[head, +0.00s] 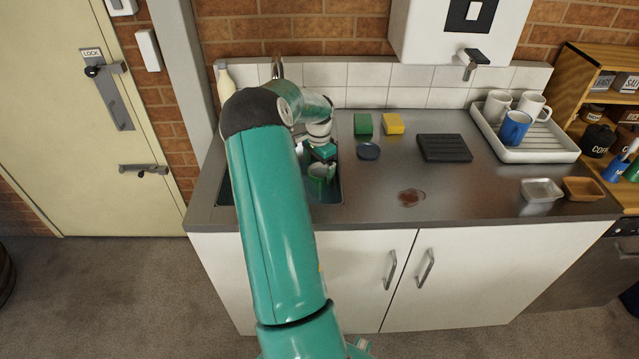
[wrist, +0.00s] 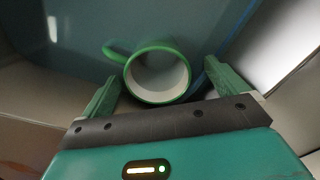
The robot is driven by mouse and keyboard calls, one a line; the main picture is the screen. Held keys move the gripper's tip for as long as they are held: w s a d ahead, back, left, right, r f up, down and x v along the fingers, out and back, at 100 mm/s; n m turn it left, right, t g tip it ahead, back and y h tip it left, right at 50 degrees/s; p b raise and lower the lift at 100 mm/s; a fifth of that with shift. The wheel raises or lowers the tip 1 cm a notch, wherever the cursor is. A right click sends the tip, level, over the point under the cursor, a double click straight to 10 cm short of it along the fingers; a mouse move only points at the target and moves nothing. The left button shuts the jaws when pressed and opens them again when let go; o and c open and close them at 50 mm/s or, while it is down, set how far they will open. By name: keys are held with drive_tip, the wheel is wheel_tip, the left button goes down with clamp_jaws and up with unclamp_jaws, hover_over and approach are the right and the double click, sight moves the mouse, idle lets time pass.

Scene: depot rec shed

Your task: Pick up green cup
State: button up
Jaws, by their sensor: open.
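The green cup (head: 320,172) is in the sink at the left of the counter, partly hidden behind my gripper in the head view. In the wrist view the green cup (wrist: 157,74) shows its round mouth with a green rim and pale inside. Its handle points to the upper left. My gripper (wrist: 168,88) is open, with one green finger on each side of the cup. I cannot tell whether either touches. In the head view my gripper (head: 322,160) is above the cup.
A dark round dish (head: 368,151), a green sponge (head: 363,124) and a yellow sponge (head: 393,124) lie right of the sink (head: 333,192). A black ribbed block (head: 444,148) and a brown spill (head: 411,197) are further right. A white rack (head: 541,154) holds several mugs.

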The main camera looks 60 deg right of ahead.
wheel_tip(320, 180, down, 5)
drive_tip(key=shift+s+a+f, duration=0.1)
drive_tip(key=shift+s, duration=0.05)
drive_tip(key=c, duration=1.2)
drive_tip(key=shift+c, duration=0.5)
drive_tip(key=shift+r, duration=0.2)
